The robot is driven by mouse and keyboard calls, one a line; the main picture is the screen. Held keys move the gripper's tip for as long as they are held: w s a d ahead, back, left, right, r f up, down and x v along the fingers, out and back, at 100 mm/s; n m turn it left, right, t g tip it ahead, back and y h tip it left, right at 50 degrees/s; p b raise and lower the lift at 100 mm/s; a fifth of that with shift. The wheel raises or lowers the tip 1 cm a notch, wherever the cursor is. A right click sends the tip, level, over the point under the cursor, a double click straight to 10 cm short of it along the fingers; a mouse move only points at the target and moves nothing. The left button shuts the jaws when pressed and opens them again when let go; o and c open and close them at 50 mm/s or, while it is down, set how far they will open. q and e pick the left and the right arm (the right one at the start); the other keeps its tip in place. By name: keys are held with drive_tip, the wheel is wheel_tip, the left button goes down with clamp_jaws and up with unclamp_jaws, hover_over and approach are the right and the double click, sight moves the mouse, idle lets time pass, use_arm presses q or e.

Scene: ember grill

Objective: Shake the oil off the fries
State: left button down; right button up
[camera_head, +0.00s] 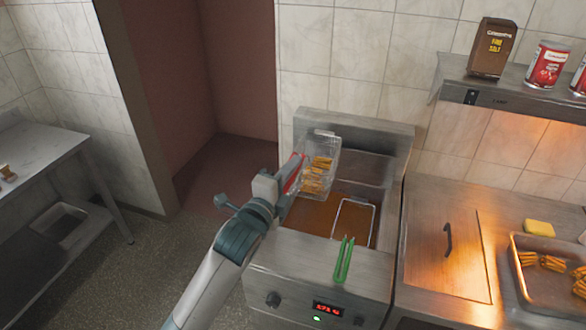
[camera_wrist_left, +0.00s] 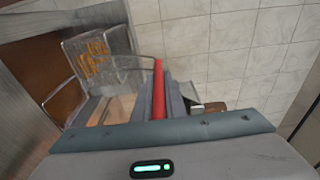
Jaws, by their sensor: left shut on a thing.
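My left gripper (camera_head: 284,184) is shut on the red handle (camera_wrist_left: 158,92) of a wire fry basket (camera_head: 331,153). Golden fries (camera_head: 314,180) lie in the basket, and they also show in the left wrist view (camera_wrist_left: 95,58). The basket is held tilted above the back left part of the fryer (camera_head: 262,268), apart from the brown oil (camera_head: 306,217). Whether oil drips from it is too small to tell. My right gripper is in neither view.
A second basket (camera_head: 354,203) with a green handle (camera_head: 344,262) sits in the fryer's right side. A metal counter with a lid (camera_head: 446,235) and a tray of fries (camera_head: 550,300) stands at the right. A shelf (camera_head: 520,100) holds a brown box (camera_head: 491,48) and red cans (camera_head: 547,65).

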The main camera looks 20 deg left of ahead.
use_arm(q)
wheel_tip(320, 180, down, 3)
drive_tip(key=shift+f+b, duration=0.1)
drive_tip(key=shift+b, duration=0.55)
wheel_tip(320, 180, up, 4)
drive_tip(key=shift+f+p, duration=0.15)
drive_tip(key=shift+p, duration=0.7)
drive_tip(key=shift+f, duration=0.1)
